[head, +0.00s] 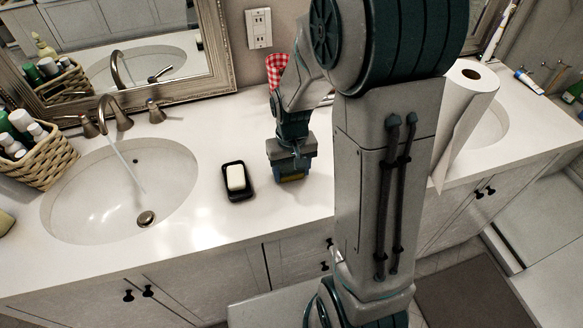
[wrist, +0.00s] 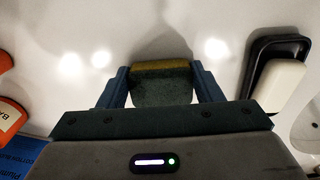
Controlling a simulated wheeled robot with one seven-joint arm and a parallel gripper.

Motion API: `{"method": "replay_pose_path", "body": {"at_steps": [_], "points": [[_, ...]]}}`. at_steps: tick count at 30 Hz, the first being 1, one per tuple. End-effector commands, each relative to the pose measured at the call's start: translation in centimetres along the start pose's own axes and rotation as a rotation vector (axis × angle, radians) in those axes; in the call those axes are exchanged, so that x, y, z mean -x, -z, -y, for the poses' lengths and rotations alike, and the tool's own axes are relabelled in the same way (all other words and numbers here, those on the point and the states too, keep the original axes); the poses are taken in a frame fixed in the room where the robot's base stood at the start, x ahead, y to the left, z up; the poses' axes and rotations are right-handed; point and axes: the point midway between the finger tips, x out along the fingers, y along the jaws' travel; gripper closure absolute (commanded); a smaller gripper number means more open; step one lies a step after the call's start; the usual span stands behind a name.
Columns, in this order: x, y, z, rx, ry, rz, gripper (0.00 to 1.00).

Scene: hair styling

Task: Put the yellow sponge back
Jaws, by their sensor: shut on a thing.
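The yellow sponge (wrist: 163,67) shows in the wrist view with a yellow edge and a dark green face. It is between the two blue fingers of my gripper (wrist: 162,84), which is shut on it. In the head view, my gripper (head: 291,172) points down at the countertop, just right of a black soap dish (head: 239,196) with a white soap bar (head: 235,177). I cannot tell whether the sponge touches the counter.
A sink (head: 90,200) with a faucet (head: 107,114) lies left, beside a wicker basket (head: 45,165) of bottles. A red checkered item (head: 277,68) stands behind my gripper. A paper towel roll (head: 465,110) stands right. A pale yellow object (head: 5,222) sits at the left edge.

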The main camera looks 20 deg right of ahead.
Motion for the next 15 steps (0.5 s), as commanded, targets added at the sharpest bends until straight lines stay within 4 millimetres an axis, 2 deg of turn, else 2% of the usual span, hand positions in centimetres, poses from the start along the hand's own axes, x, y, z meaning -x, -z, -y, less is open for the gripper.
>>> {"method": "replay_pose_path", "body": {"at_steps": [12,13,15], "points": [[-0.66,0.02,-0.01,0.000,0.000,-0.002,0.59],[-0.49,0.03,-0.01,0.000,0.000,-0.002,0.32],[-0.45,0.03,-0.01,0.000,0.000,-0.002,0.19]]}}
